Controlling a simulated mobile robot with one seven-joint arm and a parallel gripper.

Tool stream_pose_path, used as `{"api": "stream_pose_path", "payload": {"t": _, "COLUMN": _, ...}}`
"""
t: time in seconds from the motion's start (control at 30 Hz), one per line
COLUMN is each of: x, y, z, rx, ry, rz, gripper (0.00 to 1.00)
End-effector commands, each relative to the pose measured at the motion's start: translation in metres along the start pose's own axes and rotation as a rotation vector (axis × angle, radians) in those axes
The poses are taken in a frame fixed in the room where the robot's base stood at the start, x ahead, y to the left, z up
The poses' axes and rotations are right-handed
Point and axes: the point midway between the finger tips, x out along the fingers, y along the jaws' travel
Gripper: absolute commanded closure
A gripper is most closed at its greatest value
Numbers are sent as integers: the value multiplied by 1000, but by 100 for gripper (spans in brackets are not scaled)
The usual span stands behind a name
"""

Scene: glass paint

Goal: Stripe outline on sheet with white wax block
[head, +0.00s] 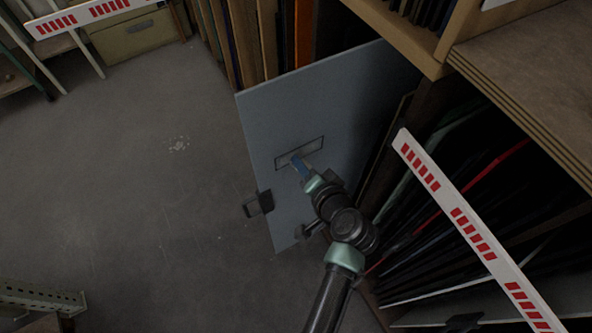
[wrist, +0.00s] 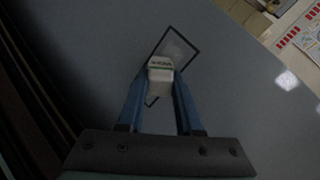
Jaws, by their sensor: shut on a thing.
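The blue-grey sheet (head: 350,100) stands tilted against the rack and fills most of the wrist view (wrist: 90,40). A dark rectangular outline (head: 277,164) is drawn on it and also shows, slanted, in the wrist view (wrist: 193,44). A paler patch lies inside the outline's upper part in the wrist view. My gripper (head: 297,160) has its blue fingers at the outline.
A dark clamp-like piece (head: 258,204) sits at the sheet's left edge. Racks of upright sheets stand behind (head: 270,40) and at right (head: 450,190). A red-and-white barrier strip (head: 470,225) crosses the right side. The floor (head: 130,190) at left is mostly clear.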

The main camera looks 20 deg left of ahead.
Motion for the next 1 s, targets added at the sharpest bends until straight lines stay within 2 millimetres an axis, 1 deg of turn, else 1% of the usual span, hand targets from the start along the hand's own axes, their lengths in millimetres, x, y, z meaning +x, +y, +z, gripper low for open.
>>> {"api": "stream_pose_path", "payload": {"t": 0.13, "x": 2, "y": 4, "z": -7, "rx": 0, "ry": 2, "rz": -1, "gripper": 100}}
{"api": "stream_pose_path", "payload": {"t": 0.4, "x": 6, "y": 14, "z": -27, "rx": 0, "ry": 4, "rz": -1, "gripper": 100}}
{"api": "stream_pose_path", "payload": {"t": 0.67, "x": 6, "y": 17, "z": -35, "rx": 0, "ry": 2, "rz": -1, "gripper": 100}}
{"api": "stream_pose_path", "payload": {"t": 1.0, "x": 10, "y": 30, "z": -60, "rx": -1, "ry": 3, "rz": -2, "gripper": 100}}
